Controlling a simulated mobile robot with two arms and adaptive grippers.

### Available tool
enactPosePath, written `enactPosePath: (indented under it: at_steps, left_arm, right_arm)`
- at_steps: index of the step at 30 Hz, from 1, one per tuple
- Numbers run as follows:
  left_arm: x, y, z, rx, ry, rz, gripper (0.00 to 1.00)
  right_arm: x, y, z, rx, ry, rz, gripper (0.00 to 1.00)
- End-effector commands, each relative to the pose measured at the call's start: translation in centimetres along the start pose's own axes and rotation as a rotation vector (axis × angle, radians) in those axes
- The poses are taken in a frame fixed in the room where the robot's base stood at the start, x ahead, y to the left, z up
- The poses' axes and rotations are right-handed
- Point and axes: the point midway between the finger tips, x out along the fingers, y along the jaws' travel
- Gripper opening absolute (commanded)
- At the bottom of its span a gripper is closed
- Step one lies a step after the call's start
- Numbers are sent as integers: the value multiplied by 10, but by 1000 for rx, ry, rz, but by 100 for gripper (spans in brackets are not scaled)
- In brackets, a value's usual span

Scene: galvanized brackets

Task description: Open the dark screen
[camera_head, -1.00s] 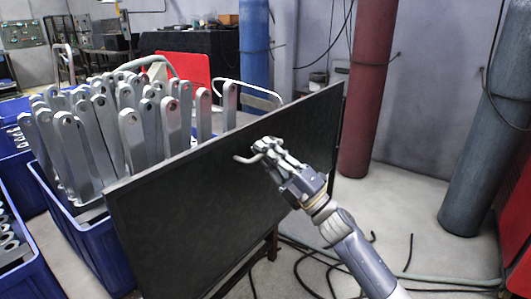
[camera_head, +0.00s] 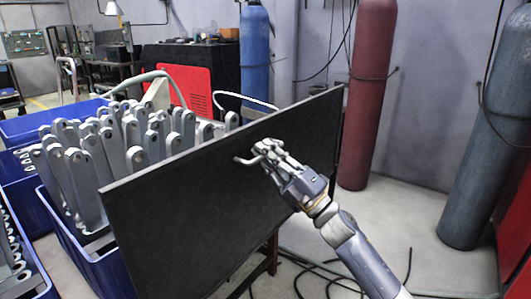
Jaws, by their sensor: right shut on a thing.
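The dark screen (camera_head: 200,200) is a large, flat black panel standing upright, slanting from the near left to the far right. A small curved handle (camera_head: 243,161) sticks out from its face near the top middle. My right gripper (camera_head: 262,152) is shut on the handle, with its arm coming in from the lower right. The fingers hide part of the handle. My left gripper is not in view.
Blue crates (camera_head: 98,270) full of galvanized brackets (camera_head: 135,160) stand behind and left of the screen. Blue (camera_head: 255,50), red (camera_head: 368,90) and grey (camera_head: 485,140) cylinders stand behind. Cables (camera_head: 330,272) lie on the floor at the lower right.

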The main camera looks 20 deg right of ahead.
Motion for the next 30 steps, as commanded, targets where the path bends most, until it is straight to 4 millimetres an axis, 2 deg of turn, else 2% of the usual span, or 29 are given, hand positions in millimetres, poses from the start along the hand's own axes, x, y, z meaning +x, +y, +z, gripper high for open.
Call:
enactPosePath:
  at_steps: [14,15,16,30]
  left_arm:
    - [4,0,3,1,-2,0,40]
    - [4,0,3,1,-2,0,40]
    - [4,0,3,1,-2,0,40]
    - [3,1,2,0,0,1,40]
  right_arm:
    - [1,4,1,-1,-1,4,0]
    - [1,4,1,-1,-1,5,14]
    - [1,4,1,-1,-1,4,17]
    - [0,2,0,0,-1,1,17]
